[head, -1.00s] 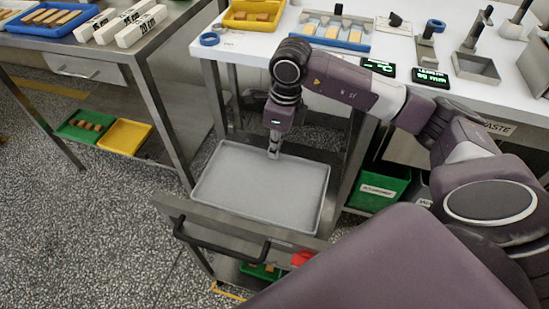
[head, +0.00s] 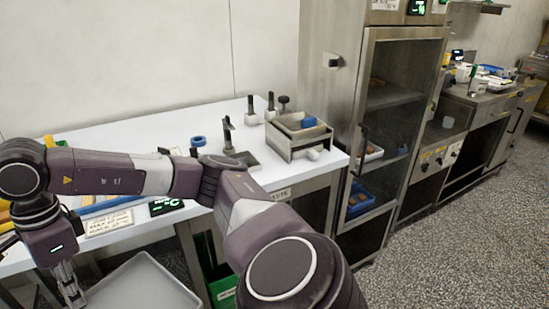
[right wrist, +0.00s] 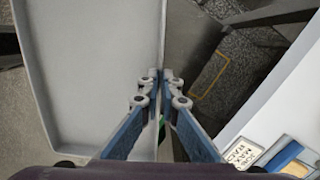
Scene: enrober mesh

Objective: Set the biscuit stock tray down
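The biscuit stock tray (head: 145,285) is a shallow, pale grey tray at the bottom left of the head view, cut off by the lower edge. In the right wrist view the tray (right wrist: 95,70) fills the left half, and the part that shows is empty. My right gripper (head: 74,301) points down at the tray's rim. In the right wrist view its fingertips (right wrist: 162,74) close from both sides on that rim. What supports the tray from below is hidden. My left gripper is in neither view.
A white table (head: 135,140) stands behind my right arm, with a steel holder (head: 298,150) and small tools on it. A green bin (head: 222,292) is under it. A tall steel cabinet (head: 350,75) stands right of the table. Speckled floor (head: 475,230) is clear at the right.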

